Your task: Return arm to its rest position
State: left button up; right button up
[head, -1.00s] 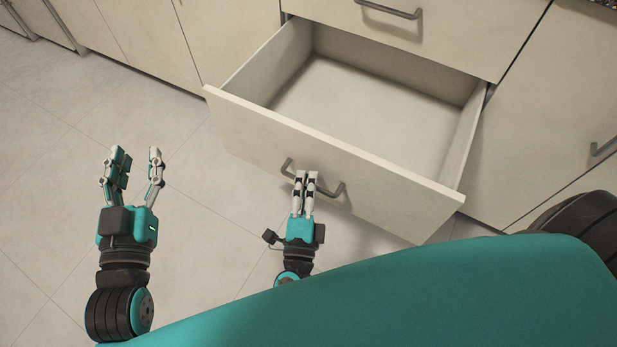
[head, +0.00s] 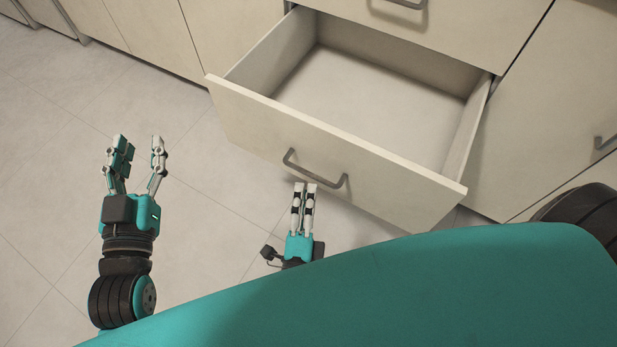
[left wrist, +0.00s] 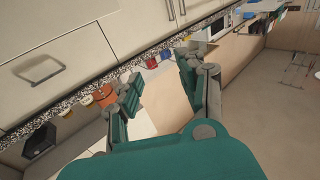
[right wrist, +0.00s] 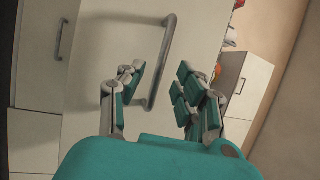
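My right gripper (head: 304,186) is below the open drawer (head: 330,165), just short of its grey bar handle (head: 314,168). A gap shows between its fingertips and the handle. In the right wrist view the fingers (right wrist: 160,85) are spread, with the handle (right wrist: 167,62) beyond them and nothing held. From the head the same fingers look close together because they are seen nearly edge-on. My left gripper (head: 139,143) is open and empty over the floor at the left; its spread fingers also show in the left wrist view (left wrist: 158,80).
The drawer is pulled out and its visible inside is empty. Cabinet fronts (head: 140,30) run along the back, with another closed drawer (head: 440,25) above. Tiled floor (head: 215,230) is clear between my arms. Several small items stand on the speckled counter (left wrist: 85,85).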

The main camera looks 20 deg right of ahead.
jog(key=shift+v, duration=1.05)
